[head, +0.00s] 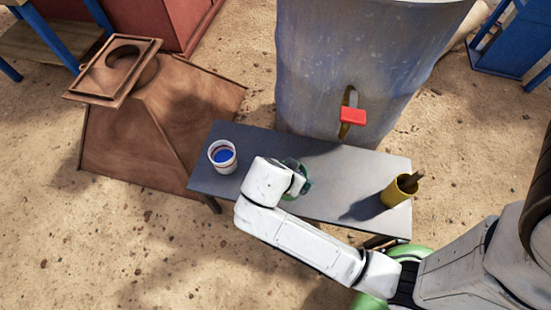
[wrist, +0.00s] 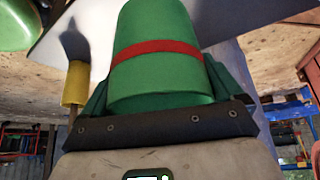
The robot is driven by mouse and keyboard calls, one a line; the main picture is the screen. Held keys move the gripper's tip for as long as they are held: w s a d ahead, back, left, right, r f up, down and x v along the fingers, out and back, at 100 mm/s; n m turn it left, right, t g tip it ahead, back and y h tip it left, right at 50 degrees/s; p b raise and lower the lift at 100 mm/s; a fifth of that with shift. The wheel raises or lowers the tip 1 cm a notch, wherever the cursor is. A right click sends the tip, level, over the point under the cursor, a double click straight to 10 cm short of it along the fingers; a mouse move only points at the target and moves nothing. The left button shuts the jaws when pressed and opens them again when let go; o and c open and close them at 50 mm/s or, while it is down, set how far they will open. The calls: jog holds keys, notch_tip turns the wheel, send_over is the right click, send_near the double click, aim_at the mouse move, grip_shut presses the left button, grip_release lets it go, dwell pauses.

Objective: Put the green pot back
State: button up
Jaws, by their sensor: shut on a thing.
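The green pot (wrist: 162,73) with a red band fills the middle of the wrist view. My gripper (wrist: 158,88) is shut on it, with a green finger on each side. In the head view, only green edges of the pot (head: 291,163) show behind my white wrist. My gripper (head: 297,182) is over the middle of the grey bench (head: 330,160), between the other two pots. My wrist hides most of the pot and the spot below it, so I cannot tell whether the pot touches the bench.
A white pot with blue inside (head: 222,157) stands at the bench's left end. A yellow pot (head: 394,194) holding a brown stick stands at its right end. Behind the bench is a large blue-grey barrel (head: 330,65) with a red-handled tap (head: 352,116). A brown wooden hopper (head: 150,125) lies left.

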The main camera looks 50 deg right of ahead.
jog(key=shift+w+d+f+b, duration=0.95)
jog(key=shift+w+f, duration=0.7)
jog(key=shift+f, duration=0.35)
jog(key=shift+w+d+f+b, duration=0.9)
jog(key=shift+w+f, duration=0.8)
jog(key=shift+f, duration=0.25)
jog(key=shift+w+d+f+b, duration=0.95)
jog(key=shift+w+f, duration=0.7)
jog(key=shift+f, duration=0.35)
jog(key=shift+f, duration=0.1)
jog(key=o, duration=1.1)
jog(key=shift+o, duration=0.2)
